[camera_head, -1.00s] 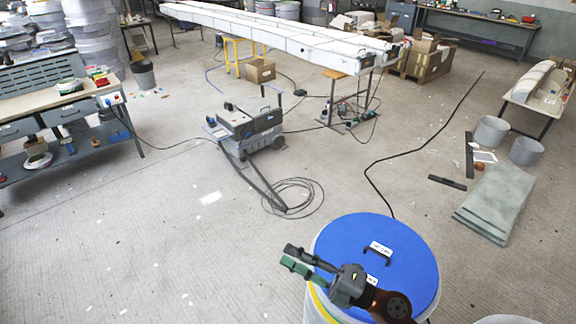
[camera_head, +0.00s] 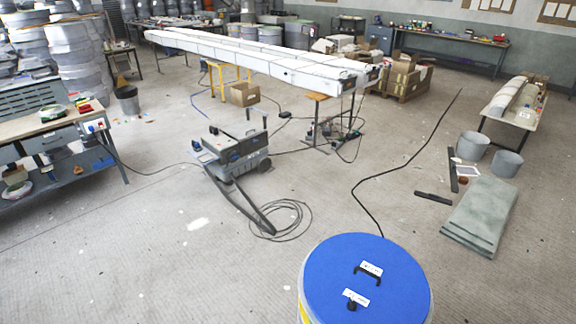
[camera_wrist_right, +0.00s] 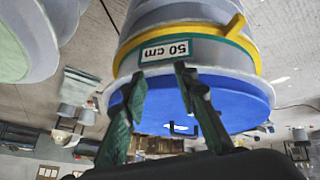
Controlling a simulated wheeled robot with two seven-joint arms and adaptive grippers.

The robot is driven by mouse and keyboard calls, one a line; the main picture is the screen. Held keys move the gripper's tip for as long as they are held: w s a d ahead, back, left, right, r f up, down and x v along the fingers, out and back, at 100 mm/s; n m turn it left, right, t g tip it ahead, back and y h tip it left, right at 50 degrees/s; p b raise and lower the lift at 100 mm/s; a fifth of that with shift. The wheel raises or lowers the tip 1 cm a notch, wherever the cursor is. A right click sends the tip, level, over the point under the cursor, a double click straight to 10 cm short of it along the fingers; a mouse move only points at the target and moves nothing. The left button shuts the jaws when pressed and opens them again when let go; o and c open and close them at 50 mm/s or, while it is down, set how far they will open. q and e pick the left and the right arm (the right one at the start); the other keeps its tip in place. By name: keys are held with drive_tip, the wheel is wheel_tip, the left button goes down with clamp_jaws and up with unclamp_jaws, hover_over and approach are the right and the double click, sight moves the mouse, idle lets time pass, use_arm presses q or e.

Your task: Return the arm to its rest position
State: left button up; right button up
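Neither of my grippers shows in the head view now. In the right wrist view my right gripper (camera_wrist_right: 160,85) has its two green-padded fingers apart, with nothing between them. Beyond the fingers is a drum with a blue lid (camera_wrist_right: 235,107), a yellow band and a "50 cm" label; the view is upside down. I cannot tell how far the fingers are from it. The same blue-lidded drum (camera_head: 335,285) stands at the bottom of the head view, its lid on and a dark handle on top. My left gripper is out of sight.
A grey wheeled machine (camera_head: 235,150) with a coiled cable stands on the open floor. A long white mould (camera_head: 270,60) lies on supports behind it. A workbench (camera_head: 50,125) is at left; grey buckets (camera_head: 473,145) and green-grey sheets (camera_head: 480,215) are at right.

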drive_tip(key=s+a+f+g+y, duration=0.1)
drive_tip(key=s+f+g, duration=0.1)
drive_tip(key=s, duration=0.3)
drive_tip(key=s+a+f+g, duration=0.1)
drive_tip(key=s+f, duration=0.2)
drive_tip(key=s, duration=0.1)
wheel_tip(320, 180, down, 30)
drive_tip(key=s+g, duration=0.1)
drive_tip(key=s, duration=0.2)
drive_tip(key=s+f+g, duration=0.1)
drive_tip(key=s+f, duration=1.5)
drive_tip(key=s, duration=0.2)
drive_tip(key=shift+a+n+g+y, duration=0.3)
drive_tip(key=shift+y, duration=0.1)
drive_tip(key=shift+f, duration=0.1)
